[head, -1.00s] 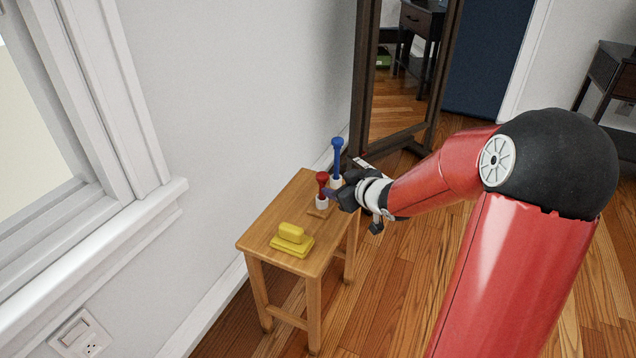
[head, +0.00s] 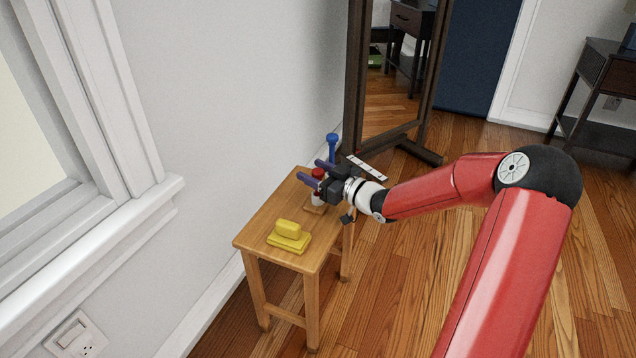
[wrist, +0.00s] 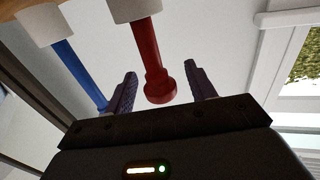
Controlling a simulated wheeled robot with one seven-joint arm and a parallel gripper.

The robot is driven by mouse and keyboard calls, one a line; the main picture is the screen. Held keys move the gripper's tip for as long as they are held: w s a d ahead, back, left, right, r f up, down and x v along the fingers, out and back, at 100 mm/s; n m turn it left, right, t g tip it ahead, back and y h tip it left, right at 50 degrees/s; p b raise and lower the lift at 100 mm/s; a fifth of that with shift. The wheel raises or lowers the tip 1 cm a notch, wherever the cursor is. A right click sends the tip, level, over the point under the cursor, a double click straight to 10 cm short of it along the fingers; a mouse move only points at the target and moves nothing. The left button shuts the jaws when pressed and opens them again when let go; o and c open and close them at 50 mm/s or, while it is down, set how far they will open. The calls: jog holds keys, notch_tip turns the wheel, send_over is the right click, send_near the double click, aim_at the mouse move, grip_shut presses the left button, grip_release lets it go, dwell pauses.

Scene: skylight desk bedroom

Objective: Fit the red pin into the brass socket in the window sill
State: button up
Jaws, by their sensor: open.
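The red pin (head: 318,174) stands upright in a white holder (head: 317,199) on a small wooden table (head: 283,208). In the wrist view the red pin (wrist: 147,55) appears upside down, its round knob between my fingers. My gripper (head: 309,169) is open, with one purple finger on each side of the pin; it also shows in the wrist view (wrist: 162,72). I cannot tell whether either finger touches it. The window sill (head: 110,248) is at the left in the head view. No brass socket is visible in either view.
A blue pin (head: 332,148) stands close behind the red one; it shows in the wrist view (wrist: 75,68) too. A yellow block on a yellow base (head: 288,238) lies at the table's near end. A dark-framed mirror (head: 396,85) stands behind the table. The wall runs along the left.

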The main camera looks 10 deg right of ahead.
jog(key=shift+w+a, duration=0.4)
jog(key=shift+w, duration=0.1)
jog(key=c, duration=1)
jog(key=shift+r, duration=0.1)
jog(key=shift+c, duration=0.2)
